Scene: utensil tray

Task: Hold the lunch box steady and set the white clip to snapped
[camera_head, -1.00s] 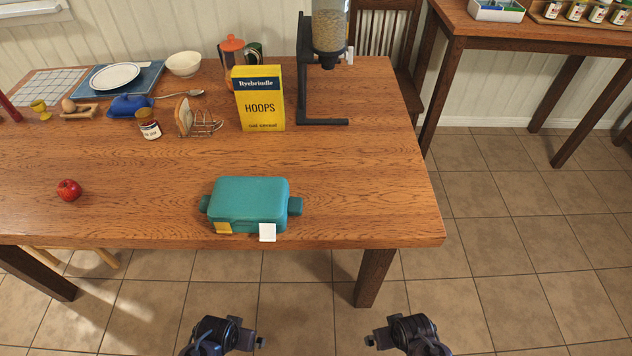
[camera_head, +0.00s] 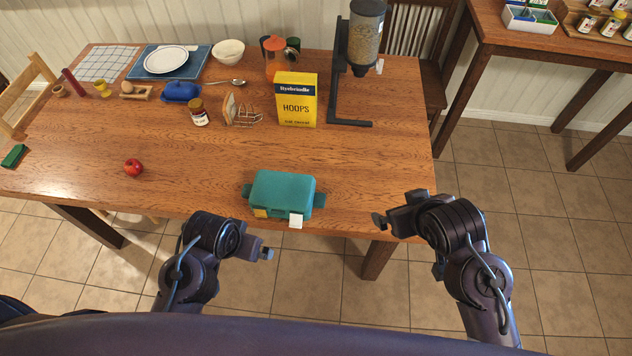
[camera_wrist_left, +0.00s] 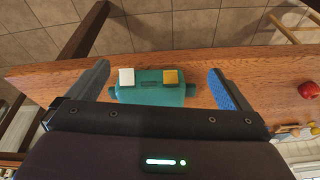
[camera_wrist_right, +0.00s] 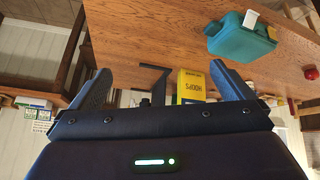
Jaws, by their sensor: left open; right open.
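The teal lunch box (camera_head: 283,189) lies near the table's front edge, with a side tab at each end. On its front are a white clip (camera_head: 296,221) and a yellow clip (camera_head: 261,213). The white clip sticks out from the box. In the left wrist view, the white clip (camera_wrist_left: 127,77) and yellow clip (camera_wrist_left: 171,77) show between my fingers, some way off. My left gripper (camera_head: 268,254) is open and empty, in front of the table edge, left of the box. My right gripper (camera_head: 378,221) is open and empty, right of the box. Neither touches it.
A yellow cereal box (camera_head: 296,100) and a cereal dispenser (camera_head: 362,45) stand behind the lunch box. A red apple (camera_head: 133,168) lies to the left, and a jam jar (camera_head: 198,112) and toast rack (camera_head: 243,113) farther back. The wood around the lunch box is clear.

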